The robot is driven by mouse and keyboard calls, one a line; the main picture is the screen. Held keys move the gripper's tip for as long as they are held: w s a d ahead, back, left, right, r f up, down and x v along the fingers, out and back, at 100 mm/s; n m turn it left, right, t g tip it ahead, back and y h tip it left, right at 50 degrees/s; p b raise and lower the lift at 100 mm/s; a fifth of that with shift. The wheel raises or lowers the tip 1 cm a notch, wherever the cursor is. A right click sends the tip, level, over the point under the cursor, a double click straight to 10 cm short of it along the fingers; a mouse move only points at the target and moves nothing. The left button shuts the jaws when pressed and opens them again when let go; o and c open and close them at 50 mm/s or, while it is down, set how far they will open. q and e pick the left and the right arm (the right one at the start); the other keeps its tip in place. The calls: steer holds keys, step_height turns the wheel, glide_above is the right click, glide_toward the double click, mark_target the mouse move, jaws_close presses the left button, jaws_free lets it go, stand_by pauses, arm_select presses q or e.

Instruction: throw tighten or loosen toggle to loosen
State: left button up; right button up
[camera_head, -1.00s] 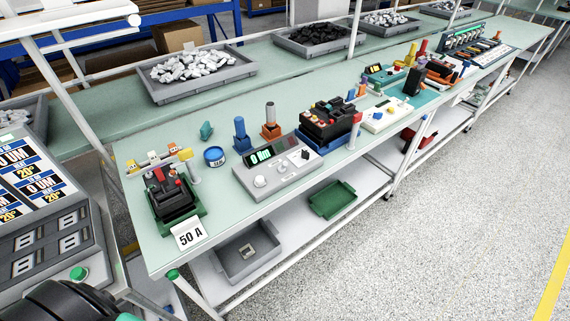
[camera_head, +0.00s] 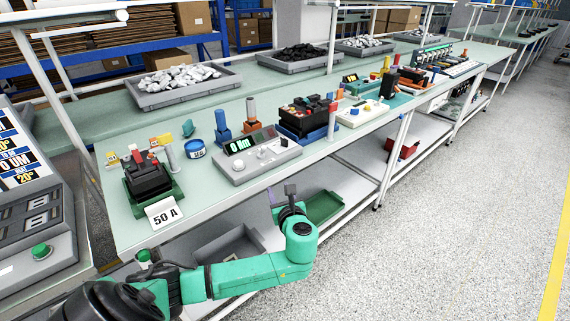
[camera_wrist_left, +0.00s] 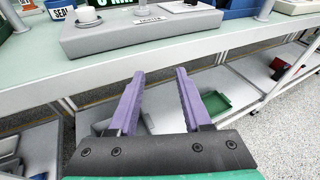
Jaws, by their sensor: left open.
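The grey tester box (camera_head: 256,158) with a green-lit display (camera_head: 250,144) sits near the front edge of the bench. A small dark control (camera_head: 284,142) stands on its right part, probably the toggle; which way it is thrown is too small to tell. My left gripper (camera_head: 290,190) is in front of the bench edge, below and apart from the box. In the left wrist view its two purple fingers (camera_wrist_left: 158,74) are spread with nothing between them, pointing towards the front of the grey box (camera_wrist_left: 140,32). My right gripper is not in view.
A black breaker (camera_head: 147,180) on a green base stands left, by a "50 A" card (camera_head: 163,212). A green tray (camera_head: 323,207) is on the lower shelf. The floor at right is clear.

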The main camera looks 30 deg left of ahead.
mark_target(264, 148)
arm_select(q)
step_height(264, 148, up, 8)
steer(key=s+d+m+t+y+b, duration=0.1)
steer(key=s+y, duration=0.2)
steer(key=shift+m, duration=0.3)
steer(key=x, duration=1.4)
steer(key=shift+w, duration=0.25)
jaws_close()
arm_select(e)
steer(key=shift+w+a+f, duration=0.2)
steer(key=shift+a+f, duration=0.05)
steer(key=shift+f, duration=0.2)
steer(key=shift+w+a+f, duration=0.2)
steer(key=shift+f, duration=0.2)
